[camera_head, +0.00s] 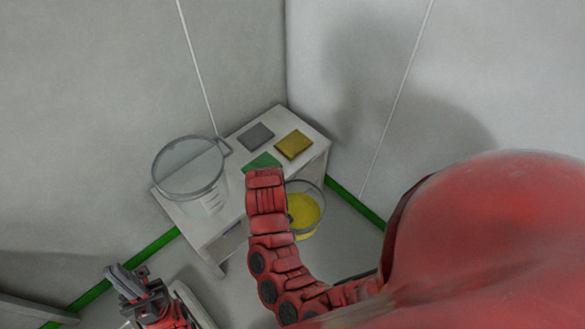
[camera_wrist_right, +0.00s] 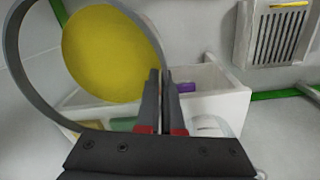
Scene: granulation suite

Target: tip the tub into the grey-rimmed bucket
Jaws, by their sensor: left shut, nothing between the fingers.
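The grey-rimmed bucket (camera_head: 185,182) is clear, looks empty, and stands upright on the left end of the white table. The tub (camera_head: 318,190) has clear walls, a dark rim and a yellow fill; it is at the table's front right, partly behind my right arm. In the right wrist view the tub (camera_wrist_right: 22,75) is large at upper left, and my right gripper (camera_wrist_right: 161,75) is shut on its wall at the rim. In the head view my right arm hides that grip. My left gripper (camera_head: 112,270) is shut and empty at lower left, away from the bucket.
The white table (camera_head: 233,150) stands in the corner against the walls. A grey mat (camera_head: 256,136), a yellow mat (camera_head: 294,144) and a green mat (camera_head: 262,161) lie on it. In the right wrist view a purple thing (camera_wrist_right: 187,87) and a wall vent (camera_wrist_right: 285,35) show.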

